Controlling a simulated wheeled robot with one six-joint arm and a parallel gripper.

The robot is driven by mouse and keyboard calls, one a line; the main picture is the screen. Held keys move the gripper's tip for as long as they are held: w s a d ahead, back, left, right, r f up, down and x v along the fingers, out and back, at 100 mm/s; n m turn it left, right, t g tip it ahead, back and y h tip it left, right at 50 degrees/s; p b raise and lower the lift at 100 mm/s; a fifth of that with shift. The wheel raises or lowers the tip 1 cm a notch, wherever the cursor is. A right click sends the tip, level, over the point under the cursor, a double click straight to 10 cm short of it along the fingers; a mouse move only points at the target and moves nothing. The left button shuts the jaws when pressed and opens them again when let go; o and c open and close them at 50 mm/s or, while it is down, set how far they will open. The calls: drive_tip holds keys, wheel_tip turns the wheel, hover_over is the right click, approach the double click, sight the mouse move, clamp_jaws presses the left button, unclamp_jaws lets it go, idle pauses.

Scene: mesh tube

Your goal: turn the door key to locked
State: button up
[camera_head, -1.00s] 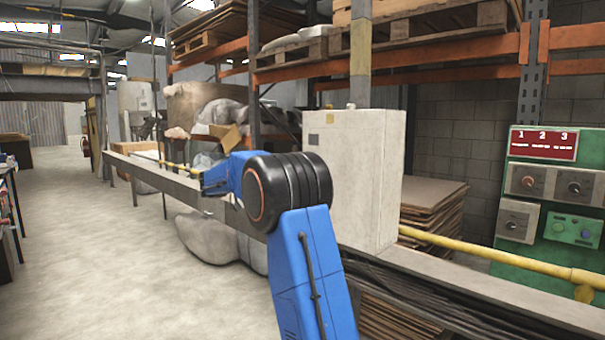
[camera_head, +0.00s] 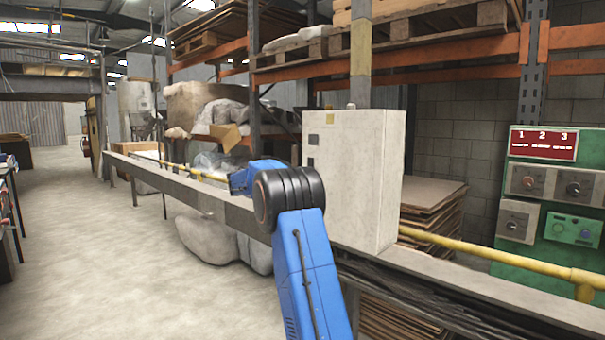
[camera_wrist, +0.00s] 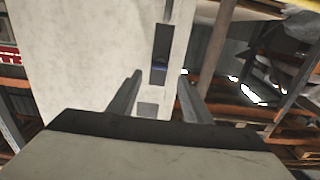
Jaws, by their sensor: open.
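The pale metal cabinet (camera_head: 358,185) stands on the long beam, with small dark fittings (camera_head: 312,162) on its left-facing side. In the wrist view the cabinet face (camera_wrist: 85,55) fills the upper left and middle. A dark upright recessed plate (camera_wrist: 160,55) with a bluish spot low on it lies between the finger lines, and a grey square (camera_wrist: 147,108) sits below it. I cannot make out the key clearly. My gripper (camera_wrist: 160,74) is open and empty, its fingers pointing at the face; whether they touch it I cannot tell. In the head view my arm hides it.
A yellow pipe (camera_head: 480,252) runs beside the beam (camera_head: 480,293), right of the cabinet. A green control panel (camera_head: 550,215) with knobs stands at the far right. Shelving with pallets (camera_head: 420,35) is behind. Open floor (camera_head: 100,260) lies to the left.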

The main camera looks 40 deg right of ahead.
drive_tip(key=d, duration=0.7)
drive_tip(key=shift+w, duration=0.3)
drive_tip(key=c, duration=1.1)
